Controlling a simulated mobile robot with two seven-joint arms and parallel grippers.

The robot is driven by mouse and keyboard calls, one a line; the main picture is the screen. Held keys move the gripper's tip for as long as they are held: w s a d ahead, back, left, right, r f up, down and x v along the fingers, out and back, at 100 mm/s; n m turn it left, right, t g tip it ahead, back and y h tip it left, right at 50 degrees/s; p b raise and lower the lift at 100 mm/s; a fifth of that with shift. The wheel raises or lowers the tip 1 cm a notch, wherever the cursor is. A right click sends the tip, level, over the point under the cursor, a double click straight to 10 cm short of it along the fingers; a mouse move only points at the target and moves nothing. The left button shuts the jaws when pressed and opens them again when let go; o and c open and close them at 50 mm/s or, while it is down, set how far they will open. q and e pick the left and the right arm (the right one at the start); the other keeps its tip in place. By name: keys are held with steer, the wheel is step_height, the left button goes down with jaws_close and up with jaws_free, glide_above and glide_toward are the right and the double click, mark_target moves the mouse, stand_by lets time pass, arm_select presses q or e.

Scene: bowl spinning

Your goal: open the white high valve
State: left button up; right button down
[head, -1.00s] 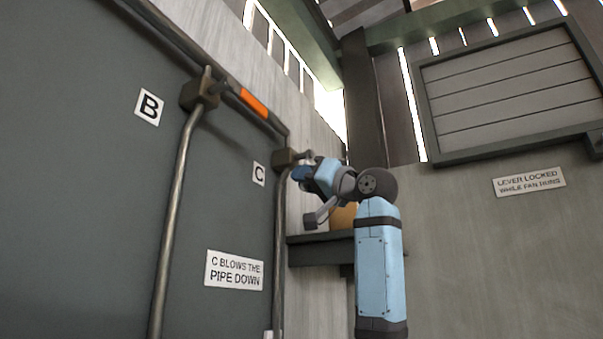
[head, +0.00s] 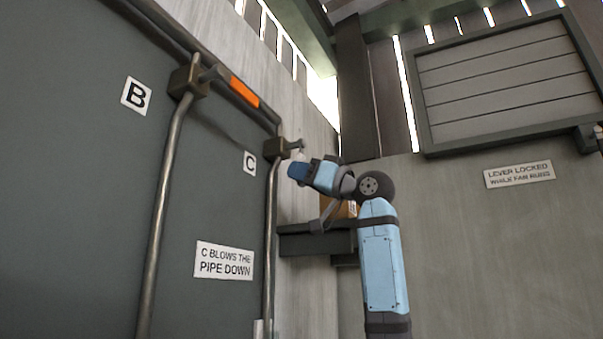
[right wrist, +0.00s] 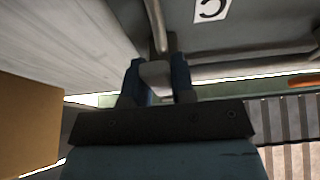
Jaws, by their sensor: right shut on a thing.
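The valve at label C is a brown block (head: 279,149) on a vertical pipe, with a short stem pointing right. A small pale handle (head: 301,154) hangs below the stem and runs down to my right gripper (head: 298,170). In the right wrist view, the handle's pale end (right wrist: 155,75) sits between the blue fingers of the right gripper (right wrist: 154,82), which is shut on it. The fingers hide part of the handle. My left gripper is in neither view.
Another valve with an orange handle (head: 244,92) is at label B, up and left. A shelf (head: 312,241) with a brown box (head: 345,209) is below and behind my right arm. A sign (head: 224,260) reads "C blows the pipe down". A slatted shutter (head: 505,82) is at right.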

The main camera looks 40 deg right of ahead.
steer(key=c, duration=1)
jaws_free()
steer(key=shift+o, duration=0.2)
steer(key=b+v, duration=0.4)
steer(key=v, duration=0.9)
steer(key=shift+s+f, duration=0.2)
steer(key=shift+s, duration=0.1)
steer(key=shift+d, duration=0.15)
